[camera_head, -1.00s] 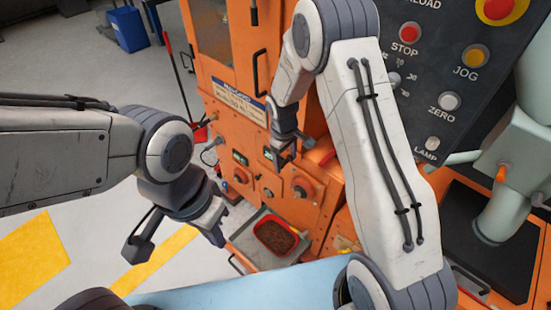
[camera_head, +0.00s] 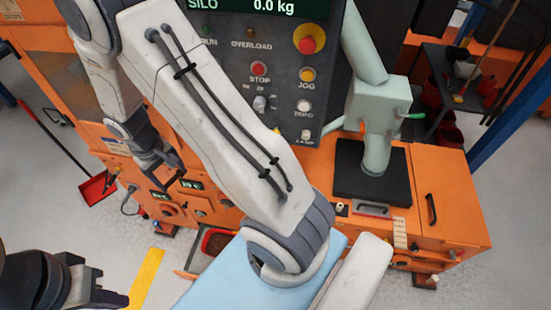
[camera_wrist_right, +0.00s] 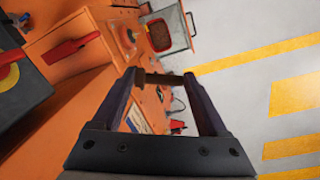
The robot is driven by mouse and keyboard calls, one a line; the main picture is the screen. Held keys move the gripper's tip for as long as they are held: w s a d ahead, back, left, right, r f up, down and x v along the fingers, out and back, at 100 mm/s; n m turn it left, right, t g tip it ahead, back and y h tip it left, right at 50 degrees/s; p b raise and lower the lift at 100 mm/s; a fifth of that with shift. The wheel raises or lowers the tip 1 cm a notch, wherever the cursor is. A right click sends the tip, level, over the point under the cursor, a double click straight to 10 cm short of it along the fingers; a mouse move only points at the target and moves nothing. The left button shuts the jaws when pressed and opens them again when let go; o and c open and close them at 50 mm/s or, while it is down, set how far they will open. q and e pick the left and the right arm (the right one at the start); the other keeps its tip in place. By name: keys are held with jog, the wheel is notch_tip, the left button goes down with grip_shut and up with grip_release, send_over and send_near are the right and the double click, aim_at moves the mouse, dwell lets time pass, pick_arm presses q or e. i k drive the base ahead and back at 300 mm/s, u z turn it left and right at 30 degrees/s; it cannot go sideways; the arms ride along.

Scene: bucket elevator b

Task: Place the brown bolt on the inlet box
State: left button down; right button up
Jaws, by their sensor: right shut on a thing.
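My right gripper (camera_head: 165,170) hangs in front of the orange machine at the left in the head view. In the right wrist view its two fingers (camera_wrist_right: 164,80) are closed on a short dark brown bar, which I take for the brown bolt (camera_wrist_right: 163,78); it spans crosswise between the fingertips. The bolt is too small to make out in the head view. My left gripper (camera_head: 100,287) is at the lower left corner, partly cut off, and its opening is unclear. No label marks the inlet box; the low orange cabinet (camera_head: 445,200) with a black top stands at the right.
A dark control panel (camera_head: 265,75) with buttons stands behind my right arm. A pale green pipe (camera_head: 378,130) comes down onto the black top. A tray with a red container (camera_head: 215,242) sits low by the machine. A red dustpan (camera_head: 97,188) stands on the floor at left.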

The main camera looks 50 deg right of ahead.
aim_at(298, 157)
jog(key=u, duration=0.3)
jog(key=k, duration=1)
jog(key=z, duration=1.3)
jog(key=i, duration=0.5)
